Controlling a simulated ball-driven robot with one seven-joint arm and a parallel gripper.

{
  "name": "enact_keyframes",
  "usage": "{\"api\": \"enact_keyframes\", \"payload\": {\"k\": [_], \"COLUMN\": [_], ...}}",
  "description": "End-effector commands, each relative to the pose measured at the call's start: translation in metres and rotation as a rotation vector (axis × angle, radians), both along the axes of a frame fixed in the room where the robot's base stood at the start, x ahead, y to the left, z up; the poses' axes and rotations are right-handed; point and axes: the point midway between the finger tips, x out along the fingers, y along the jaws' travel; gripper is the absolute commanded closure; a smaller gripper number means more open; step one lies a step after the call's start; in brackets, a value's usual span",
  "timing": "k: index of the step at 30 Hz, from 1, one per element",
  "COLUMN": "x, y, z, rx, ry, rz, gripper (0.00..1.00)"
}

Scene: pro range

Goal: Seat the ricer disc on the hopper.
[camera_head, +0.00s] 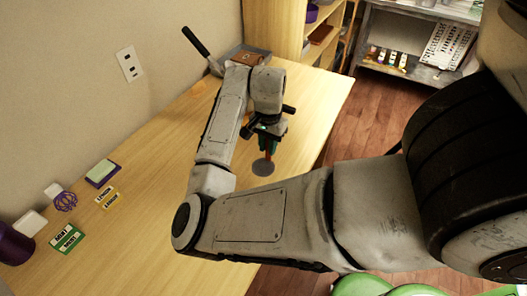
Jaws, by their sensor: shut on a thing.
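My gripper (268,140) is over the wooden table, pointing down, shut on a small tool with a red stem. At the lower end of the stem is a flat grey round disc (263,168), which looks like the ricer disc. It seems to hang above the table, but its height is hard to judge. A dark-handled metal tool (196,43) lies at the far left of the table, its handle sticking up toward the wall. My arm hides part of the table there. I cannot make out the hopper for certain.
A grey tray (262,51) with something brown in it stands at the table's far end. The table's right side is clear.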

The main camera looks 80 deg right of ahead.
Motion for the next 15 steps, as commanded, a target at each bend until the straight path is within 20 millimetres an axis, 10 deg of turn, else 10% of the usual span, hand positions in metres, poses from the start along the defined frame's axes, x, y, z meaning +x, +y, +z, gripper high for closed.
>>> {"api": "enact_keyframes", "payload": {"k": [15], "x": [0.019], "y": [-0.024], "z": [-0.049], "rx": [0.002], "ry": [0.003], "rz": [0.001], "gripper": [1.0]}}
